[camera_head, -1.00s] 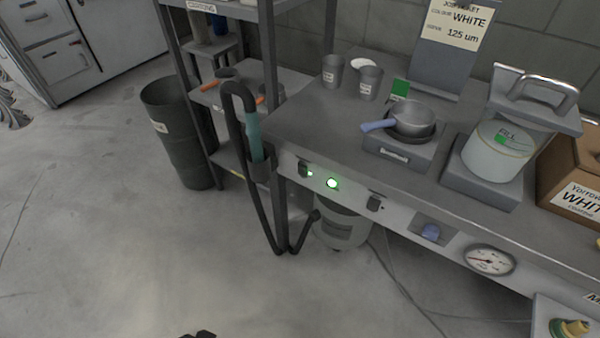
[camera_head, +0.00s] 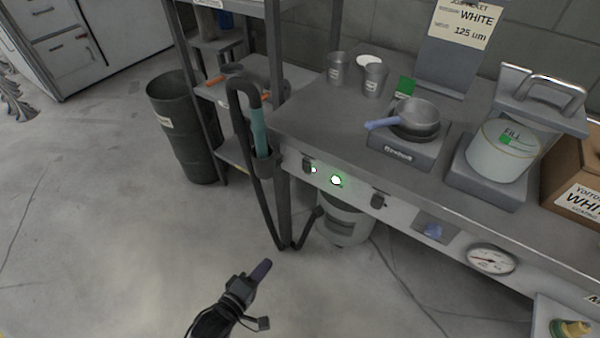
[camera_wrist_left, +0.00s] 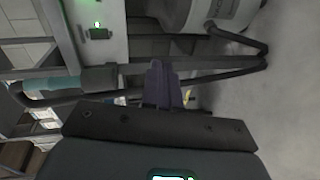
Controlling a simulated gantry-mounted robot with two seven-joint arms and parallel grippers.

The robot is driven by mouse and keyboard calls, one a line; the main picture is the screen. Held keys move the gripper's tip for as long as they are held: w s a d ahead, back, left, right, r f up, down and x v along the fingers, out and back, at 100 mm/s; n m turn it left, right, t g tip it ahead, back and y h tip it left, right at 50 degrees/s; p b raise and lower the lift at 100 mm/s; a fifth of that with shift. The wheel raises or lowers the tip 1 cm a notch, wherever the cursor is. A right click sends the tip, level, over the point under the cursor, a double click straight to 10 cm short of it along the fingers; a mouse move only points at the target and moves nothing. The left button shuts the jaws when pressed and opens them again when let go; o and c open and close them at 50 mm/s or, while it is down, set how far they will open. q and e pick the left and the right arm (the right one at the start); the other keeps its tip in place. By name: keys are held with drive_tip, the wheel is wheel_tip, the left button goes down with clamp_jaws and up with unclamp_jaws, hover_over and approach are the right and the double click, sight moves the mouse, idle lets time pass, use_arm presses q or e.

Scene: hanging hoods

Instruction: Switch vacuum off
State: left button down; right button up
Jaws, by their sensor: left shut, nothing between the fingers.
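The bench's front panel carries a dark switch (camera_head: 307,165) with a small lit light beside it and a larger glowing green light (camera_head: 336,181) to its right. A second dark switch (camera_head: 379,200) sits further right. The vacuum canister (camera_head: 343,222) stands on the floor under the bench. Its black hose loops up to a teal wand (camera_head: 259,132) in a holder at the bench's left corner. My left gripper (camera_head: 262,270) is shut and empty, in front of and below the panel, touching nothing. In the left wrist view, the gripper (camera_wrist_left: 160,68) points toward the hose and canister (camera_wrist_left: 215,12). My right gripper is not visible.
A dark bin (camera_head: 181,125) and a shelf rack stand left of the bench. A blue knob (camera_head: 433,231) and a gauge (camera_head: 491,260) are on the panel's right. A pan (camera_head: 414,118) sits on a scale above. The floor in front is clear.

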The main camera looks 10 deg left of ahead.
use_arm(q)
drive_tip(key=w+r+t+h, duration=0.2)
drive_tip(key=w+r+t, duration=0.1)
drive_tip(key=w+r, duration=0.6)
drive_tip(key=w, duration=0.3)
drive_tip(key=shift+r+n+p, duration=0.25)
drive_tip(key=shift+n+p, duration=0.05)
drive_tip(key=shift+p, duration=0.1)
drive_tip(key=shift+w, duration=0.15)
drive_tip(key=b, duration=0.7)
approach(306, 166)
drive_tip(key=x, duration=0.5)
drive_tip(key=shift+w+d+f, duration=0.1)
drive_tip(key=shift+w+f, duration=0.05)
drive_tip(key=shift+f, duration=0.05)
drive_tip(key=shift+w+d+r+b, duration=0.15)
drive_tip(key=shift+w+b, duration=0.15)
drive_tip(key=shift+w, duration=0.05)
drive_tip(key=shift+w+d+r+b, duration=0.1)
drive_tip(key=shift+w+d+b, duration=0.05)
drive_tip(key=shift+w+b, duration=0.15)
